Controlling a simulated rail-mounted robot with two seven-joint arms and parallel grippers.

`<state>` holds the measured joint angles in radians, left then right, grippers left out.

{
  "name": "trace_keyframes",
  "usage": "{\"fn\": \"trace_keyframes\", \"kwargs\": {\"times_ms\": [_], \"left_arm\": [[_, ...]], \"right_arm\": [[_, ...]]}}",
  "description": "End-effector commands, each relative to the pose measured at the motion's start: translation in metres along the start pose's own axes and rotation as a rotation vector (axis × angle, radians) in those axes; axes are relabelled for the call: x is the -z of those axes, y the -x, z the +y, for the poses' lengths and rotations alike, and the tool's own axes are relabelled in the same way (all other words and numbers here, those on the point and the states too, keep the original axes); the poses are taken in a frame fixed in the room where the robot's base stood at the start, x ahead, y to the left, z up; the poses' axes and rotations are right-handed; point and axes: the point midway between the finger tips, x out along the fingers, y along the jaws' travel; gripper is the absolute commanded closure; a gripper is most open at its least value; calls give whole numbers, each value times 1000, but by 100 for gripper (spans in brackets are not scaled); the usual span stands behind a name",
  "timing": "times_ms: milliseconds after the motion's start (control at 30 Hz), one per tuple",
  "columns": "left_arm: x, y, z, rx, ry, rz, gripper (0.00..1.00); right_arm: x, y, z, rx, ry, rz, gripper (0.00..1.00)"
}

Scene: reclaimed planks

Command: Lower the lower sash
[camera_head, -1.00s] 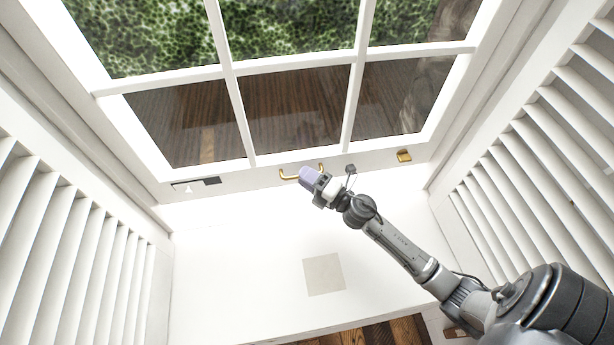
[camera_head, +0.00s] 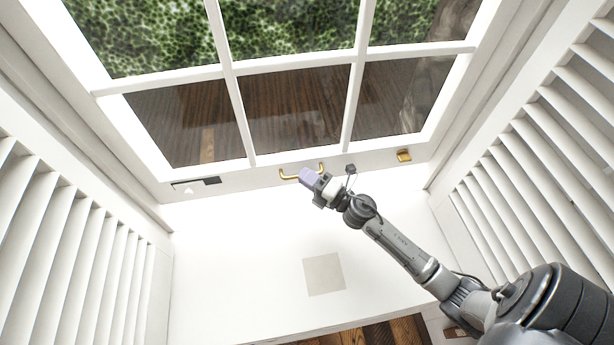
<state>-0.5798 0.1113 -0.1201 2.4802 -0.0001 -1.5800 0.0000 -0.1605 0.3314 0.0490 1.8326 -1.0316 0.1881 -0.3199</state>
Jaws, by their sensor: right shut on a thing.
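The lower sash (camera_head: 250,162) is a white frame with dark, reflecting panes, seen from above at the top of the head view. A brass, bar-shaped handle (camera_head: 287,177) is fixed to its bottom rail. My right gripper (camera_head: 307,176) reaches up from the lower right and is shut on the handle's middle; its pale lilac fingers hide part of the bar. The sash's bottom edge lies close to the white sill (camera_head: 240,250); I cannot tell whether there is a gap. My left gripper is out of view.
White louvred shutters stand at the left (camera_head: 75,265) and right (camera_head: 540,180). A small brass piece (camera_head: 404,156) and a dark label (camera_head: 212,181) are on the rail. A beige square (camera_head: 323,274) lies on the otherwise clear sill.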

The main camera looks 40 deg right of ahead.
Motion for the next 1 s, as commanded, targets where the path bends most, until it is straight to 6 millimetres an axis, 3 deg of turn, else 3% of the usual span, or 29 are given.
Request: {"fn": "trace_keyframes", "kwargs": {"times_ms": [400, 600, 1000], "left_arm": [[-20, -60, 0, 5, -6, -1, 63], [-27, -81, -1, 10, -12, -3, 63], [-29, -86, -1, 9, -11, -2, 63]], "right_arm": [[11, 11, -77, 5, -4, -1, 100], [15, 15, -106, 5, -2, -1, 100], [16, 17, -117, 9, -4, -2, 100]]}}
